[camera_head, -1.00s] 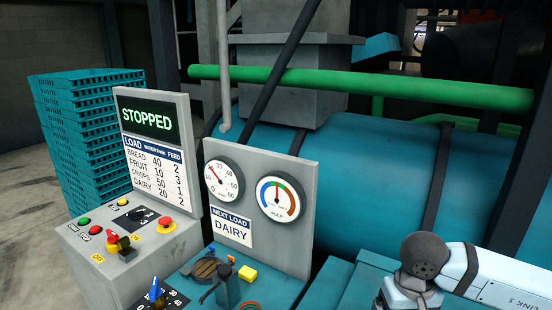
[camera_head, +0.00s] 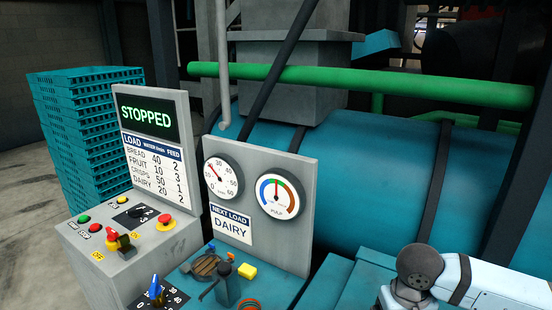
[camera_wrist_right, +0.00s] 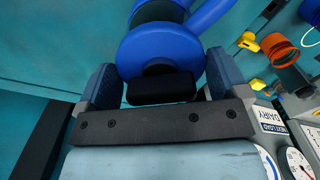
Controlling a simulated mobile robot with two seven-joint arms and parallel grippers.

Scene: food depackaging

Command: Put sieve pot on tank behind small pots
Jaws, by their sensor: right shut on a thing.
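In the right wrist view, my right gripper (camera_wrist_right: 160,62) is shut on a round blue thing (camera_wrist_right: 160,46) with a dark band, which looks like the sieve pot. The thing sits between the two fingers, and its far end is cut off by the top edge. An orange pot (camera_wrist_right: 280,47) shows at the right of that view, apart from the gripper. In the head view only part of my right arm shows at the lower right; its gripper is out of frame. My left gripper is in neither view. I cannot tell which teal surface is the named tank.
A control box (camera_head: 128,245) and a gauge panel (camera_head: 262,205) stand at the front left. A green pipe (camera_head: 360,85) crosses above the large teal cylinder (camera_head: 370,185).

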